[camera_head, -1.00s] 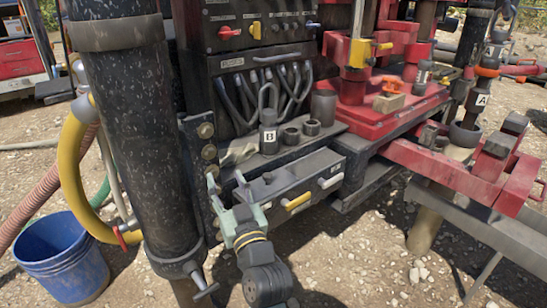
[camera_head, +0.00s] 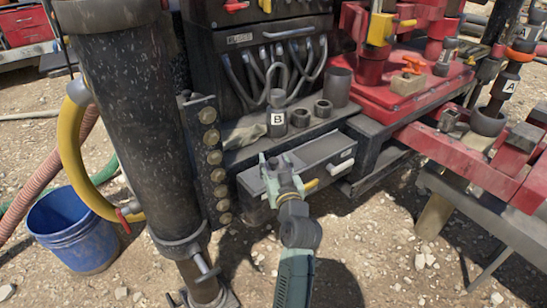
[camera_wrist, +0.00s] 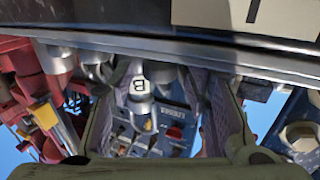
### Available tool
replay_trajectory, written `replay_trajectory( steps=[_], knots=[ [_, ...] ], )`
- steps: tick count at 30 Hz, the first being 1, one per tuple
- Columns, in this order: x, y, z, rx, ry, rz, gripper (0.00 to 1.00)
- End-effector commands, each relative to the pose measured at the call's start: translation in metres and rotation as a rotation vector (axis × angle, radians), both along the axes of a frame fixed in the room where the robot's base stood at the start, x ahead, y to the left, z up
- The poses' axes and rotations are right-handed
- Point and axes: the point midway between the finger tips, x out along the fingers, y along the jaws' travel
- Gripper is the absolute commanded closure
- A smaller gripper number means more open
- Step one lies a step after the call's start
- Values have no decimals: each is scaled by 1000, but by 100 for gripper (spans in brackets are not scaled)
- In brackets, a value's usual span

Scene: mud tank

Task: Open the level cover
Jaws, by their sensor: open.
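I cannot tell for certain which part is the level cover. A grey drawer-like box (camera_head: 322,150) juts out under the ledge, with a yellow handle (camera_head: 311,185) and a pale handle (camera_head: 341,167) on its front. My gripper (camera_head: 278,160) is open and appears in front of the box's left part, hiding some of it. I cannot tell whether it touches the box. A white plate with a dark mark (camera_wrist: 245,14) is close at the top.
The bottle marked B (camera_head: 277,115) and dark cups (camera_head: 323,112) stand on the ledge behind the box. A black column (camera_head: 130,120) and blue bucket (camera_head: 73,230) are at left. Red machinery (camera_head: 405,90) and a grey beam (camera_head: 480,215) are at right.

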Motion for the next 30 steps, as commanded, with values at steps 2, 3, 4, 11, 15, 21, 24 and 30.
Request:
replay_trajectory(
  steps=[2, 3, 4, 11, 15, 21, 24, 30],
  knots=[
    [7, 2, 1, 0, -1, 1, 56],
    [10, 3, 1, 0, -1, 1, 56],
    [11, 3, 1, 0, -1, 1, 56],
    [13, 3, 0, -1, 0, 0, 56],
    [13, 3, 0, -1, 0, 0, 60],
    [13, 3, 0, -1, 0, 0, 74],
    [13, 3, 0, -1, 0, 0, 80],
    [13, 3, 0, -1, 0, 0, 94]
  ],
)
